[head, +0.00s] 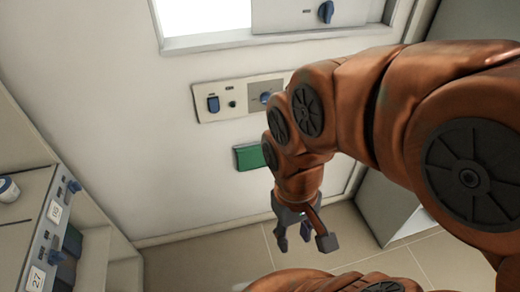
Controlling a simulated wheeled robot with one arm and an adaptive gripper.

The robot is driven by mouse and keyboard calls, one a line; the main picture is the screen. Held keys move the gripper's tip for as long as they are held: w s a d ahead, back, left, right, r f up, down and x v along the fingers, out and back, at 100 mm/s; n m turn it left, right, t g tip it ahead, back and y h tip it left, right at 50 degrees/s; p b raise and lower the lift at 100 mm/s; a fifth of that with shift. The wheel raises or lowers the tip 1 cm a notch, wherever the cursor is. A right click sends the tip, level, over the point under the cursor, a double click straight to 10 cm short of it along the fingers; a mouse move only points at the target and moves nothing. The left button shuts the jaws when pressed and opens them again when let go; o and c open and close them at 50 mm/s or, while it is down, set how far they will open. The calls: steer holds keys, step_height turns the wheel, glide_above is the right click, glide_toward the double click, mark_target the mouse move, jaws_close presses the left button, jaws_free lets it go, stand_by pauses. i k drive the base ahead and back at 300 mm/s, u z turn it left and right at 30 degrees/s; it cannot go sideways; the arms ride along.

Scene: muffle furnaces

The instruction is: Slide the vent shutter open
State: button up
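The left part of the opening (205,15) is bright white. My gripper (304,243) is well below it, near the bottom middle, pointing down over the floor. Its dark grey fingers are spread apart, with nothing seen between them. It is apart from the panel and the knob.
A wall plate (235,103) with blue controls and a green box (249,157) are on the wall below the opening. Furnace-like units (45,225) with numbered labels stand at left. A grey cabinet (385,207) stands right, behind my arm. Tiled floor (205,255) is clear.

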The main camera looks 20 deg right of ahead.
mark_target(255, 158)
steer(key=u, duration=1.85)
steer(key=k, duration=0.35)
steer(key=z, duration=0.95)
